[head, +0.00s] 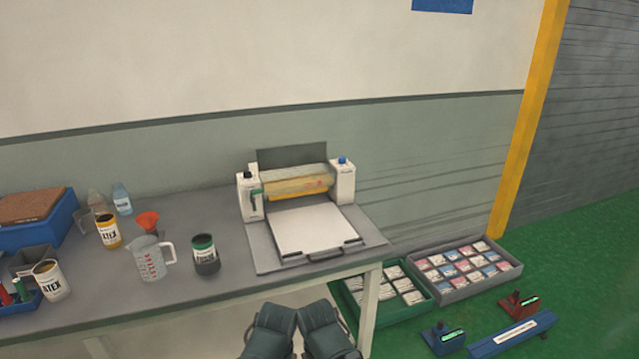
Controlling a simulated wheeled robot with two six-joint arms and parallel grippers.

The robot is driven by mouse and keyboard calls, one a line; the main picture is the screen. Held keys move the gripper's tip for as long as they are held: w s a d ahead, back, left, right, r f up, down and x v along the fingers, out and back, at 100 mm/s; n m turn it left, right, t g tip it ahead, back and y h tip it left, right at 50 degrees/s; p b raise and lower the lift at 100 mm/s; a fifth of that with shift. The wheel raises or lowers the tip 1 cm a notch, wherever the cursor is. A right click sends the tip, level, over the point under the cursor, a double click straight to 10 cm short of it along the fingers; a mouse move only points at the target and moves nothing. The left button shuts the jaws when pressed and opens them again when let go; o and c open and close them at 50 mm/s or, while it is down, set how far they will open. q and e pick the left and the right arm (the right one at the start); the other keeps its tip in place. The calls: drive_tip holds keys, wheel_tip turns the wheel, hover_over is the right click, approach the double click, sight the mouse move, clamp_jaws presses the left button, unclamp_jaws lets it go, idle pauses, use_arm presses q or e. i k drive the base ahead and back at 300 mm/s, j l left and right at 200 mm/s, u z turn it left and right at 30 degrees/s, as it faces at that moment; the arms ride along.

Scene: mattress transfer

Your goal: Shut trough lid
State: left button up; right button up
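A white benchtop machine with a roller (297,183) stands on the grey table (205,215). Its trough lid (291,157), a dark grey panel, stands upright behind the roller, so it is open. The roller is yellowish and sits between two white end housings. A white flat bed (312,228) lies in front of it, with a dark handle (325,256) at its front edge. Two dark teal parts of my own arms show at the bottom centre, short of the table and apart from the machine. No gripper fingers can be made out.
Left of the machine stand a dark jar (205,256), a measuring jug (149,261), an orange funnel (148,221), latex tins (109,232) and a blue crate (28,222). Trays of small cards (465,271) lie on the green floor at right. A wall is close behind.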

sight(278, 158)
drive_tip(key=i+l, duration=0.25)
drive_tip(key=l, duration=0.2)
drive_tip(key=i+l, duration=0.25)
drive_tip(key=l, duration=0.15)
drive_tip(key=i+l, duration=0.25)
drive_tip(key=l, duration=0.2)
